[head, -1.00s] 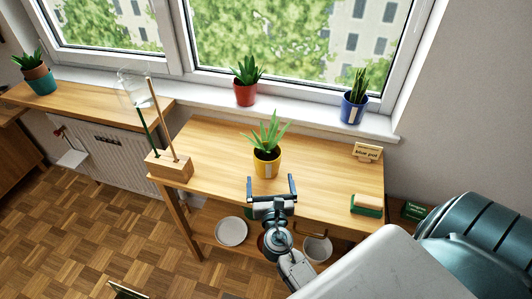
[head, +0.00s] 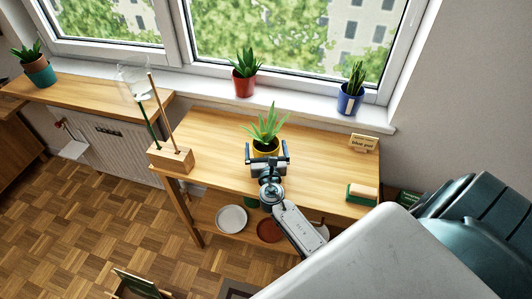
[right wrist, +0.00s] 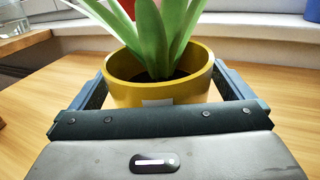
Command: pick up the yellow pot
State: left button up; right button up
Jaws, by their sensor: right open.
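The yellow pot (head: 262,150) with a spiky green plant stands upright on the wooden table (head: 325,170). In the right wrist view the yellow pot (right wrist: 160,90) sits between the two fingers of my right gripper (right wrist: 160,88). The fingers lie on the left and right of it, and a small gap seems to show on each side. In the head view my right gripper (head: 267,158) is open and hides the lower part of the pot. My left gripper is not in view.
A wooden block with sticks (head: 170,158) stands at the table's left. A sponge (head: 362,193) and a "blue pot" sign (head: 364,143) are on the right. A red pot (head: 244,83) and a blue pot (head: 350,100) stand on the windowsill. The table around the yellow pot is clear.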

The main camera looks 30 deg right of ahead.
jog(key=c, duration=1.3)
jog(key=shift+r, duration=0.1)
